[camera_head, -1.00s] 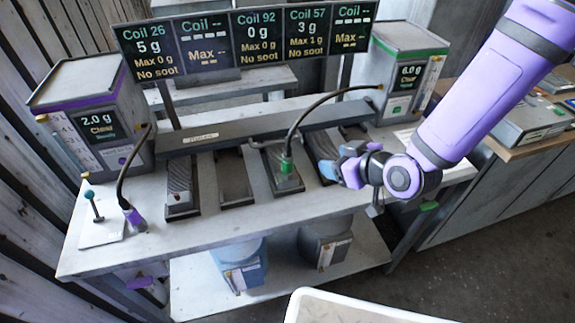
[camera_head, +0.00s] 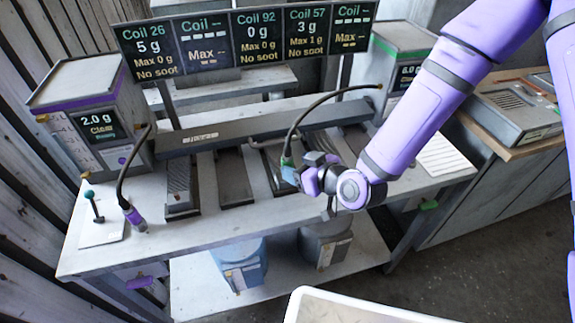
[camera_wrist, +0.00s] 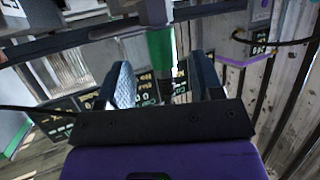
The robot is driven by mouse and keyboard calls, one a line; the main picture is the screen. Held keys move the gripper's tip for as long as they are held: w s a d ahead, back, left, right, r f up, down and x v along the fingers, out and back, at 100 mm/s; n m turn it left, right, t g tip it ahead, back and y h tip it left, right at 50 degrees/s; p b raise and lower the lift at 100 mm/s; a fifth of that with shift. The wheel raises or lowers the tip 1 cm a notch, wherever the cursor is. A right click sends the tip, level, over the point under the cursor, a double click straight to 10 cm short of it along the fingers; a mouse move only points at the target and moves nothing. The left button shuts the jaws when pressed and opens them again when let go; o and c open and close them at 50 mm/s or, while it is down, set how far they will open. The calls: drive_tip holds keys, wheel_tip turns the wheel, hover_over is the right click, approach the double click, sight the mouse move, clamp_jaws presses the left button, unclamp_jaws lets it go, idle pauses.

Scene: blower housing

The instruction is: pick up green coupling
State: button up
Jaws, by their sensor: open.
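The green coupling (camera_head: 287,161) is at the lower end of a black hose, over one of the coil slots on the bench. In the head view my gripper (camera_head: 290,174) covers most of it. In the wrist view the green coupling (camera_wrist: 160,52) stands between and just beyond the two fingertips of my gripper (camera_wrist: 160,75). The fingers are apart, with a gap on both sides of the coupling. I see no contact.
A purple coupling (camera_head: 134,216) on another hose hangs at the bench's left, beside a teal-knobbed lever (camera_head: 94,206). Boxes with displays stand at left (camera_head: 85,100) and right (camera_head: 400,60). A row of coil screens (camera_head: 248,40) is behind.

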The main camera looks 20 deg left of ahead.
sight(292, 166)
drive_tip(key=shift+f+x, duration=0.2)
drive_tip(key=shift+x, duration=2.05)
drive_tip(key=shift+s, duration=0.15)
clamp_jaws()
drive_tip(key=shift+r, duration=0.1)
drive_tip(key=shift+r, duration=4.95)
